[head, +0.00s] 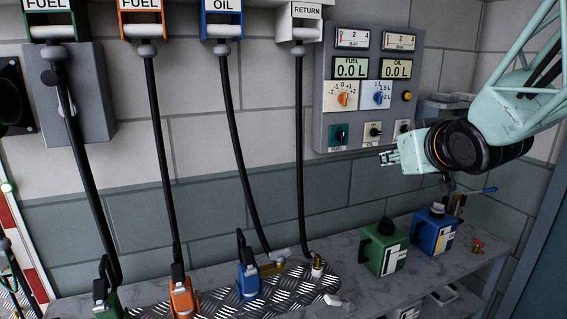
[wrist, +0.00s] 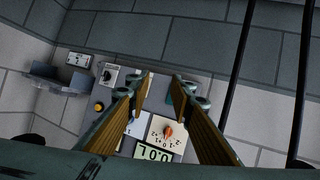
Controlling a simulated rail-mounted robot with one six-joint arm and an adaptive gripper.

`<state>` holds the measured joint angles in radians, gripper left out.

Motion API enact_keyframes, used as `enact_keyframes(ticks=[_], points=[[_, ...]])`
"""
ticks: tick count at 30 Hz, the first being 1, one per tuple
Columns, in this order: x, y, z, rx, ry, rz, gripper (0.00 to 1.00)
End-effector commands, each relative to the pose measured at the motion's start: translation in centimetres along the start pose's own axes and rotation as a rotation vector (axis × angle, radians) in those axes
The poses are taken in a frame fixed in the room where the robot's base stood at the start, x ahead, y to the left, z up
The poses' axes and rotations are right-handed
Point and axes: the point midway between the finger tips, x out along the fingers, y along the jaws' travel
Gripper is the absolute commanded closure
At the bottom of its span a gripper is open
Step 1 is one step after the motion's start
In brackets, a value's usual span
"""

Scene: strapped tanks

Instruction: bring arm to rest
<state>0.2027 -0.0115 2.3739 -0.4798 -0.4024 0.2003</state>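My gripper (head: 388,158) is at the right of the head view, held up in front of the wall below the control panel (head: 368,80). It is level with the panel's lower knobs and above the bench. In the wrist view my gripper (wrist: 162,88) shows two separated fingers with an empty gap between them. The panel's orange knob (wrist: 168,131) and a display lie beyond the fingers. I see no object held.
A green canister (head: 383,248) and a blue canister (head: 434,232) stand on the bench (head: 350,285) below my gripper. Hoses (head: 160,150) hang from the fuel, oil and return outlets to the left. A grey tray (wrist: 55,82) shows at left in the wrist view.

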Motion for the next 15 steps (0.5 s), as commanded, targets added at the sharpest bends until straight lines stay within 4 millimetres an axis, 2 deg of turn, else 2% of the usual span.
enact_keyframes(ticks=[15], points=[[-9.5,-0.9,5.3,0.036,-0.226,0.073,0.79]])
